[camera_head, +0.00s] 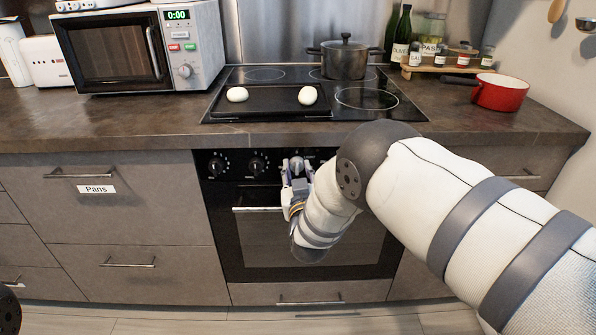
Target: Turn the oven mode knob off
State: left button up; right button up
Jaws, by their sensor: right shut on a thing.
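The black oven (262,245) is built in under the counter, with its door shut and a horizontal handle (256,209). Two round knobs show on its control panel, the far-left knob (216,166) and another knob (257,166) beside it. My right gripper (297,166) is at the panel, just right of these two, shut on an oven knob that the fingers hide. My right arm covers the panel's right part, so any knobs there and the held knob's markings cannot be seen. My left gripper is not in view.
Above the oven, the cooktop (388,112) carries a dark tray (270,113) with two white round items and a lidded pot (344,58). A red pan (500,93) is at right, a microwave (138,47) at left. The floor before the oven is clear.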

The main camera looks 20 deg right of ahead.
jog(key=shift+n, duration=0.4)
jog(key=o, duration=1.2)
jog(key=shift+c, duration=0.2)
jog(key=v, duration=1.2)
